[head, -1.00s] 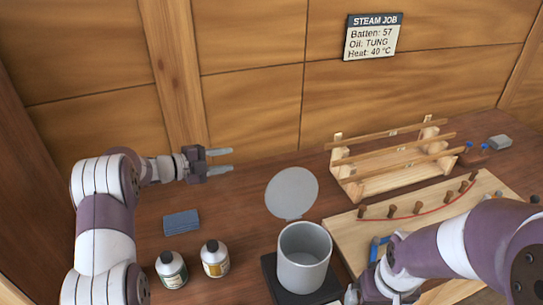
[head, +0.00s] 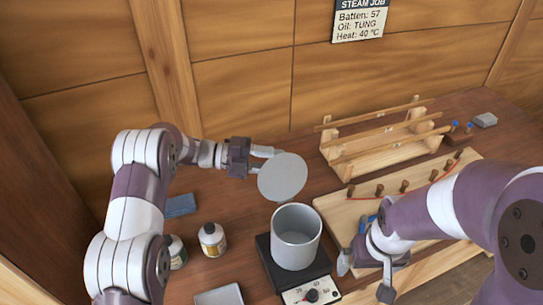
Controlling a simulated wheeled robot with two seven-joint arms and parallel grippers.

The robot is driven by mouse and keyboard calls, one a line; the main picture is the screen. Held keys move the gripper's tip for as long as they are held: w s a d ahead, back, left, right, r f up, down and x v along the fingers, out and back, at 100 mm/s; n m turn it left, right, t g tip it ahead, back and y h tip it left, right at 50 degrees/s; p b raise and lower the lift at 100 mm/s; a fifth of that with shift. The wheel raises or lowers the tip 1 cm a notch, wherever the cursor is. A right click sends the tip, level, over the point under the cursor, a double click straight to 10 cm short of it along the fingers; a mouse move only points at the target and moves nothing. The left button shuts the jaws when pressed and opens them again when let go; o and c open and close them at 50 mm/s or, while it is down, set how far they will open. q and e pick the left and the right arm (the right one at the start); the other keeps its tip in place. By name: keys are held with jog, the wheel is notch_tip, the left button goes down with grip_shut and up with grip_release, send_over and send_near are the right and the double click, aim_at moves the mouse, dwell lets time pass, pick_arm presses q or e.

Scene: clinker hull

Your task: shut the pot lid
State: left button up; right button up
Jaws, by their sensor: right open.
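The grey pot (head: 298,254) stands on a dark heater (head: 268,262) at the bottom middle, and I see into its open top. Its round grey lid (head: 284,178) stands raised behind the pot's far rim. My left gripper (head: 262,160) is open at the lid's left edge; its fingertips are partly hidden by the lid, and I cannot tell if they touch it. My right gripper (head: 367,277) is open and empty, right of the pot and low in the view.
A light tray (head: 219,296) is at the front. A wooden rack (head: 385,155) and a pegged board (head: 337,207) fill the right side. The heater has a dial panel (head: 296,297).

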pick_arm(q)
jog(key=shift+w+f, duration=0.1)
jog(key=shift+w, duration=0.05)
pick_arm(e)
jog(key=shift+w+a, duration=0.1)
jog(key=shift+w, duration=0.05)
pick_arm(q)
grip_shut()
pick_arm(e)
jog(key=shift+f, duration=0.15)
